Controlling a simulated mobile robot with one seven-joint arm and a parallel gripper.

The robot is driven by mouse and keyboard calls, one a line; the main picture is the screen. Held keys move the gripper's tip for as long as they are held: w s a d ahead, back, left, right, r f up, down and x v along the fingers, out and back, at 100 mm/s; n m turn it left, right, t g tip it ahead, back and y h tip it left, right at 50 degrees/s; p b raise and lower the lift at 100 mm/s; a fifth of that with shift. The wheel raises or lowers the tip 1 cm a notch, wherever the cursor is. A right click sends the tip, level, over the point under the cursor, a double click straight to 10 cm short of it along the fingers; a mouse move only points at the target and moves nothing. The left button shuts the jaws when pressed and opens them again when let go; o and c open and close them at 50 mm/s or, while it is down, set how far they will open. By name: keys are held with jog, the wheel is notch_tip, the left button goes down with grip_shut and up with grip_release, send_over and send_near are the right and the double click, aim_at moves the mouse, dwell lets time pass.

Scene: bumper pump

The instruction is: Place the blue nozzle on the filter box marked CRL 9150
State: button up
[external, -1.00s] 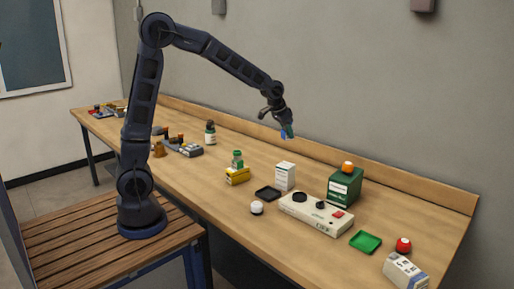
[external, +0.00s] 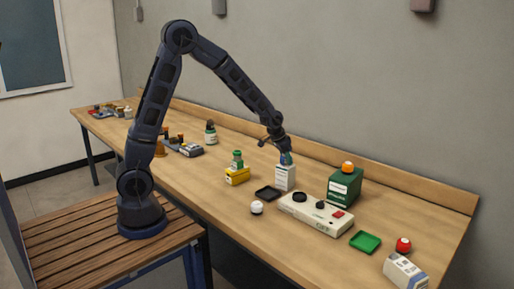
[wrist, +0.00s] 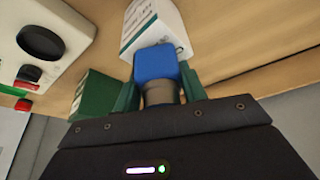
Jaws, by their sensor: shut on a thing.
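My gripper (external: 286,157) is shut on the blue nozzle. In the wrist view the green fingers of my gripper (wrist: 160,92) hold the blue nozzle (wrist: 155,64) by its grey-brown round part, blue end outward. A white box (external: 285,180) stands upright on the bench directly below my gripper; it also shows in the wrist view (wrist: 152,28) just beyond the nozzle. I cannot tell whether the nozzle touches the box. The lettering on the boxes is too small to read. In the external view the nozzle is mostly hidden by the fingers.
A green box (external: 346,187) with an orange knob on top and a cream control panel (external: 316,213) stand to the right. A black tray (external: 267,193) and a white ball-like knob (external: 257,208) lie in front. A yellow box (external: 237,176) with a green piece on top stands left.

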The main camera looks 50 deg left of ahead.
jog(key=o, duration=1.1)
jog(key=shift+f, duration=0.1)
jog(key=s+a+r+n, duration=0.1)
jog(key=s+a+r, duration=0.35)
jog(key=r, duration=0.35)
jog(key=s+a+r, duration=0.3)
jog(key=s+r, duration=0.3)
jog(key=r, duration=0.3)
jog(key=shift+s+a+r+n+t+y, duration=0.1)
jog(key=shift+s+a+r+n+y, duration=0.4)
jog(key=shift+s+a, duration=3)
jog(key=shift+s+a+r+n+t+y, duration=0.1)
jog(key=shift+s+a+r+n, duration=0.9)
jog(key=shift+s, duration=4.7)
jog(key=shift+s+a+r+n+t+y, duration=0.1)
jog(key=shift+s+a+r+n+y, duration=0.3)
jog(key=shift+s+a, duration=3.2)
jog(key=shift+s+d+r, duration=0.1)
jog(key=shift+s+d, duration=0.9)
jog(key=shift+d, duration=0.05)
